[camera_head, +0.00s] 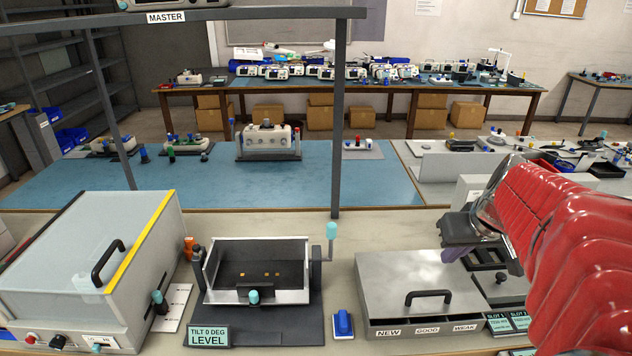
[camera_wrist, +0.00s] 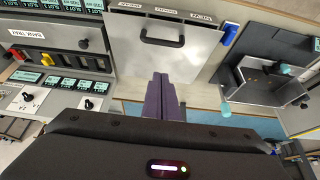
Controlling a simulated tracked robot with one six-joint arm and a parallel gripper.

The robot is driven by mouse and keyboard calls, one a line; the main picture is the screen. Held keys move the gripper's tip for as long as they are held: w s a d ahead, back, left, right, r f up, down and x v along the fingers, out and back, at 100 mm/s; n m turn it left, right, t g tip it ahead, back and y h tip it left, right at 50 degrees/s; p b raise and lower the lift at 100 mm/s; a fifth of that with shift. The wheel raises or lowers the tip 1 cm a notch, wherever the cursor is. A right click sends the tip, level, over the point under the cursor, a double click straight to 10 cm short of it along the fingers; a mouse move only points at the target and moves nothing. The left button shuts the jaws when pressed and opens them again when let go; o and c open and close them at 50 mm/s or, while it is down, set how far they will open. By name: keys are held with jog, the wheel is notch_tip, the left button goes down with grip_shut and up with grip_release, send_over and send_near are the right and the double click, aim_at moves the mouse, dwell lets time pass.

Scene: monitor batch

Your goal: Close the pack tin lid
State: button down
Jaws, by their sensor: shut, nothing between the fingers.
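The pack tin (camera_head: 424,326) is a grey metal box with NEW, GOOD and WEAK labels along its front. In the wrist view the lid (camera_wrist: 145,62) and handle show near the top centre. My gripper (camera_wrist: 160,79) has its purple fingers together, holding nothing, over the lid's far edge in the picture. In the head view my gripper (camera_head: 457,252) is by the lid's back right corner. I cannot tell whether it touches the lid.
A tilt fixture (camera_head: 257,297) stands left of the tin, with a blue block (camera_head: 342,324) between them. A large grey case (camera_head: 80,255) is at far left. Slots with a black knob (camera_head: 500,278) lie right of the tin. An overhead frame (camera_head: 339,120) rises behind.

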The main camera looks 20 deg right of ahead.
send_over(428, 307)
jog(key=w, duration=0.2)
jog(key=f, duration=0.6)
jog(key=d+f, duration=0.1)
jog(key=f, duration=0.3)
jog(key=s+f, duration=0.1)
jog(key=f, duration=0.1)
jog(key=shift+a, duration=0.2)
jog(key=shift+f, duration=0.2)
jog(key=shift+f, duration=0.1)
jog(key=f, duration=0.1)
jog(key=s+f, duration=0.1)
jog(key=shift+a+f, duration=0.25)
jog(key=shift+f, duration=0.05)
jog(key=shift+s+f, duration=0.15)
jog(key=shift+s, duration=0.05)
jog(key=shift+d, duration=0.1)
